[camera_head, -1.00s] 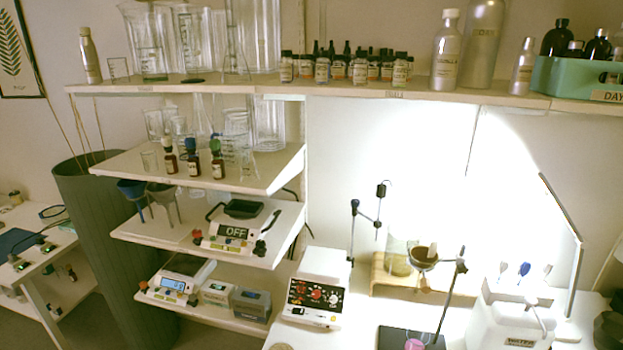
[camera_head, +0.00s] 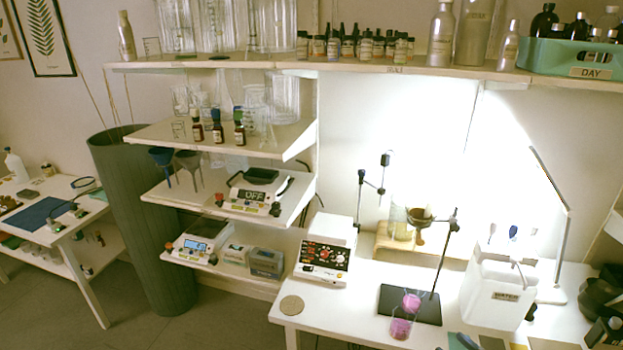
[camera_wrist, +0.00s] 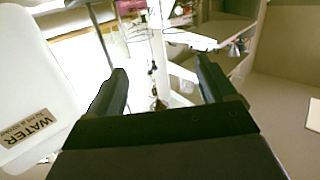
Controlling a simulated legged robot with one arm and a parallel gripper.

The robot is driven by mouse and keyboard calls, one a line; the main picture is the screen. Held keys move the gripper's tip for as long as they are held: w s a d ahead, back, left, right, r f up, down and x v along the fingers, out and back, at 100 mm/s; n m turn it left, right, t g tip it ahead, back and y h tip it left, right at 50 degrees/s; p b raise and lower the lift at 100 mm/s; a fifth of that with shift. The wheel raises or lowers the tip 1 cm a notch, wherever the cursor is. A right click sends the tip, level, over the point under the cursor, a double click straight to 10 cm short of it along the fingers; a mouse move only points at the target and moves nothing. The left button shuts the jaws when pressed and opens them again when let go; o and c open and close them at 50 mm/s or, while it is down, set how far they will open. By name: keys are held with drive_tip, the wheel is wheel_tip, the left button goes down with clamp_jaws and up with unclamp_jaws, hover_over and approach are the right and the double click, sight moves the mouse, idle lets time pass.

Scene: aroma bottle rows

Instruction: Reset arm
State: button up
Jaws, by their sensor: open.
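My gripper (camera_wrist: 162,85) shows in the wrist view with its two dark fingers spread apart and nothing between them. A white container labelled WATER (camera_wrist: 30,90) stands close on its left, apart from the fingers. The head view does not show my arm or gripper. In that view the same WATER container (camera_head: 497,290) stands on the right part of the white bench (camera_head: 345,305).
The bench holds a control box (camera_head: 325,257), a dark stand base (camera_head: 408,305) and a glass with pink content (camera_head: 401,326). Shelves (camera_head: 225,130) with three dropper bottles and two scales are at left. A teal DAY crate (camera_head: 570,58) sits on the top shelf.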

drive_tip(key=w+d+r+m+g+h, duration=0.1)
drive_tip(key=w+d+r+g+h, duration=0.1)
drive_tip(key=w+d+r+h, duration=0.3)
drive_tip(key=w+d+r+g+h, duration=0.1)
drive_tip(key=r+g+h, duration=0.15)
drive_tip(key=r, duration=0.35)
drive_tip(key=s+a+r+m+g+h, duration=0.4)
drive_tip(key=s+r, duration=0.3)
drive_tip(key=r, duration=0.5)
drive_tip(key=s+a+r+g+y, duration=0.1)
drive_tip(key=s+a+r+g, duration=0.1)
drive_tip(key=s+a, duration=0.8)
drive_tip(key=s+a+r+g+y, duration=0.1)
drive_tip(key=s+a+r+g, duration=0.2)
drive_tip(key=s+a, duration=0.7)
drive_tip(key=s+a+r+g+y, duration=0.1)
drive_tip(key=s+a+r+g, duration=0.1)
drive_tip(key=s+a, duration=0.8)
drive_tip(key=s+g, duration=0.1)
drive_tip(key=s, duration=0.6)
drive_tip(key=shift+s+r+m+y, duration=0.25)
drive_tip(key=shift+r+m+y, duration=0.05)
drive_tip(key=shift+m+y, duration=0.1)
drive_tip(key=shift+g, duration=0.25)
